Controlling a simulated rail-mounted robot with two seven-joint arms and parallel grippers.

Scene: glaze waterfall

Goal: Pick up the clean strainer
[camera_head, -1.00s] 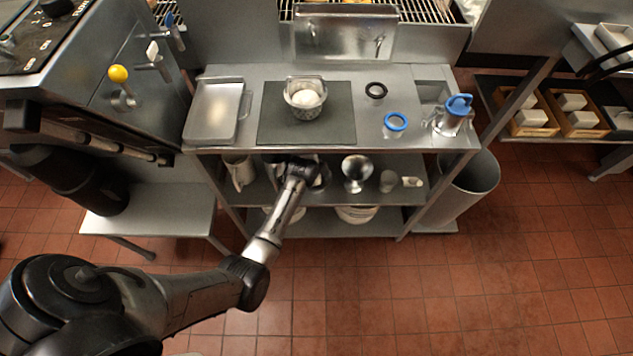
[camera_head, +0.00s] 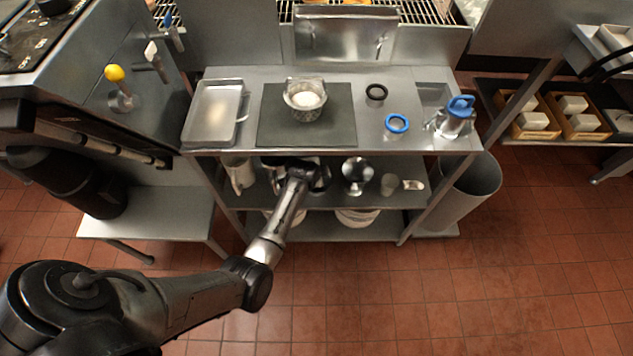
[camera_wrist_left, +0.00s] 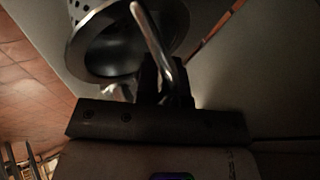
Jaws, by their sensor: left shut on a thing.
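My left gripper (camera_head: 298,166) reaches in at the middle shelf under the counter's front edge. In the left wrist view its dark fingers (camera_wrist_left: 165,80) are shut on the bent metal handle (camera_wrist_left: 152,40) of a metal strainer (camera_wrist_left: 95,22) with a perforated wall and a wide rim. In the head view the strainer (camera_head: 320,180) is mostly hidden behind the gripper and shelf shadow. I cannot tell if it touches the shelf. A second strainer-like basket (camera_head: 303,110) with white contents stands on the dark mat (camera_head: 340,128) on the counter. My right gripper is not in view.
The counter's front edge (camera_head: 400,150) lies above the gripper. A pitcher (camera_head: 240,174) stands left on the shelf; a metal cup (camera_head: 358,172) and small cups (camera_head: 390,184) stand right.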

